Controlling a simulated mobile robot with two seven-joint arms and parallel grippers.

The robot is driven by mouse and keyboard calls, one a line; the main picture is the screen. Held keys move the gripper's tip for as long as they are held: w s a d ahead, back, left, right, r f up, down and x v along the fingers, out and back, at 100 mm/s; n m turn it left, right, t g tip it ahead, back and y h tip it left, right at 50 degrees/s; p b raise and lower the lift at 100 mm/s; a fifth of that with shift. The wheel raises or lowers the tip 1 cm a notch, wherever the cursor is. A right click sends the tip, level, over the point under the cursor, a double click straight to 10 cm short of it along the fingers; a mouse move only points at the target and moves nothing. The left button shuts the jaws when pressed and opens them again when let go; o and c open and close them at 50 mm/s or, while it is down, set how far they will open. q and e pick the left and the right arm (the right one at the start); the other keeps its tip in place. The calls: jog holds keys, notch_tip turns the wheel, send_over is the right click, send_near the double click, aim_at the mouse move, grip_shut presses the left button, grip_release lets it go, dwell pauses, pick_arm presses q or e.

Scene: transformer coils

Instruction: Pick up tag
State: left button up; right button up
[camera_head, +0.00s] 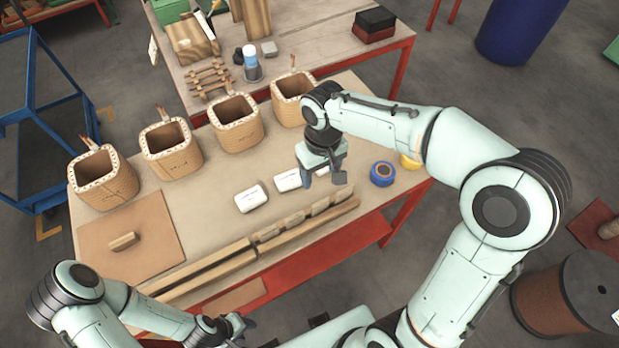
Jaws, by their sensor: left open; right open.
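Two white tags with dark print lie on the workbench, one (251,199) near the bench's middle and one (287,180) to its right. More white shows by my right gripper (323,179), partly hidden behind it, and I cannot tell whether it is a further tag. My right gripper points down over the bench, just right of the second tag, with its fingers apart and nothing seen between them. My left gripper (236,326) is low at the bench's front edge, away from the tags, open and partly blurred into the arm.
Several wound coils stand along the bench's back edge, such as the leftmost coil (104,178). Wooden rails (220,268) with small blocks lie along the front. A brown board (125,240) with a wooden block is at left. A blue tape roll (382,173) and a yellow roll (410,161) are at right.

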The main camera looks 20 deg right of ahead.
send_over(320, 202)
jog(key=f, duration=0.3)
jog(key=f+b, duration=0.1)
jog(key=f, duration=0.3)
jog(key=shift+w+d, duration=0.1)
jog(key=shift+d, duration=0.1)
jog(key=shift+f, duration=2.8)
pick_arm(q)
jog(key=shift+s+f, duration=0.5)
jog(key=shift+s, duration=0.3)
pick_arm(e)
jog(key=c, duration=0.7)
